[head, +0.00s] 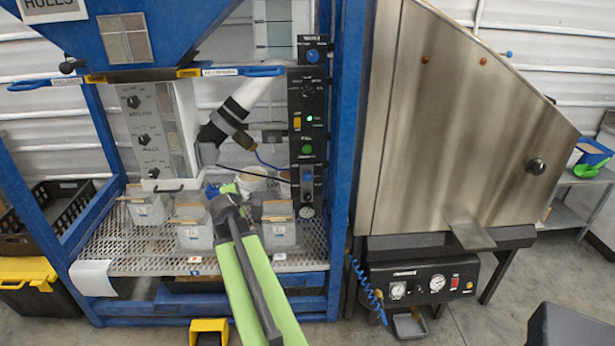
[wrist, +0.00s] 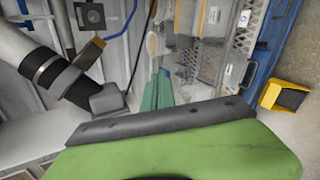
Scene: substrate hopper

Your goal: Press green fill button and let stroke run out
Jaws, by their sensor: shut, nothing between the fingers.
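The green fill button (head: 307,149) is on the black upright control panel (head: 296,88) at the right of the blue frame, below a small lit green lamp (head: 310,119). Its label is too small to read for certain. My gripper (head: 228,188) is shut and empty, left of and below the button, clearly apart from it, over the perforated shelf. In the wrist view its green fingers (wrist: 157,92) are together and point at the area with the clear bins. I cannot make out the green button in the wrist view.
Clear bins (head: 280,234) stand on the perforated shelf (head: 240,262) around my gripper. A black-and-white spout (head: 232,117) hangs left of the panel and is close in the wrist view (wrist: 50,75). A blue post (head: 345,130) and steel cabinet (head: 465,120) stand to the right.

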